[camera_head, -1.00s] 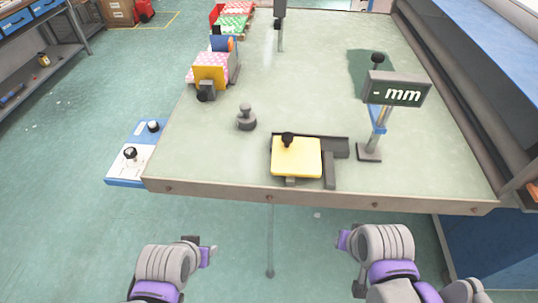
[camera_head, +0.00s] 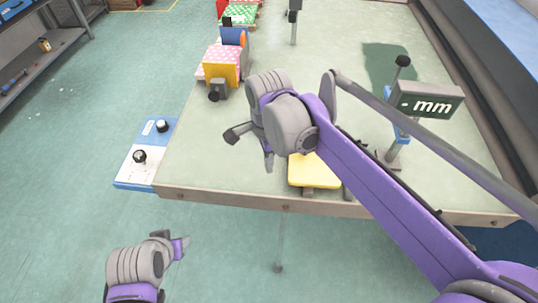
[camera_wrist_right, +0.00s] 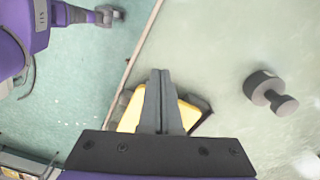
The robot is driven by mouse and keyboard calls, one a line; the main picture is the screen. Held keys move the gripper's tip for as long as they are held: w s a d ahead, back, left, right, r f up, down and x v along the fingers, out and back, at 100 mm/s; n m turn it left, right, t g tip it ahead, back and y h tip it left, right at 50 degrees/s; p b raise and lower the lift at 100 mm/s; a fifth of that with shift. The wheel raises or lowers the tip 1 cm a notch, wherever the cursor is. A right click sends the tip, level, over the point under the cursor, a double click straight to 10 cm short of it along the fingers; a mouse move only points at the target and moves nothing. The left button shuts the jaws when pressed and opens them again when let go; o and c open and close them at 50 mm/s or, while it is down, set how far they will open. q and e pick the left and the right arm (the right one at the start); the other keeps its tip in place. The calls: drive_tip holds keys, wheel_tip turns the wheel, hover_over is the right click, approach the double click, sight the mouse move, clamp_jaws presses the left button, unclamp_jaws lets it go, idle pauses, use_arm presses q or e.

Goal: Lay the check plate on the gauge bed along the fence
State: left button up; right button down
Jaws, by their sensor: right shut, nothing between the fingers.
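The yellow plate (camera_head: 314,172), which looks like the check plate, lies at the table's front edge, partly behind my right arm. In the right wrist view the yellow plate (camera_wrist_right: 132,113) shows behind the fingers, with dark edging of the gauge bed (camera_wrist_right: 203,106) beside it. The fence and the plate's black knob are mostly hidden now. My right gripper (camera_head: 268,163) points down near the plate's left side. In the wrist view its fingers (camera_wrist_right: 160,74) are together and empty. My left gripper (camera_head: 181,246) is off the table at lower left; its jaw state is unclear.
An mm readout (camera_head: 425,104) stands on a post to the right. A two-knobbed panel (camera_head: 143,160) juts out at left.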

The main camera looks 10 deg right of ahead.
sight(292, 169)
wheel_tip(292, 169, down, 6)
drive_tip(key=shift+w, duration=0.1)
drive_tip(key=d, duration=0.3)
drive_tip(key=shift+w+d+r, duration=0.15)
drive_tip(key=shift+w+d, duration=0.1)
drive_tip(key=shift+d, duration=0.2)
drive_tip(key=shift+d, duration=0.1)
drive_tip(key=d, duration=0.2)
drive_tip(key=shift+w+d, duration=0.15)
drive_tip(key=shift+d, duration=0.2)
drive_tip(key=shift+a, duration=0.15)
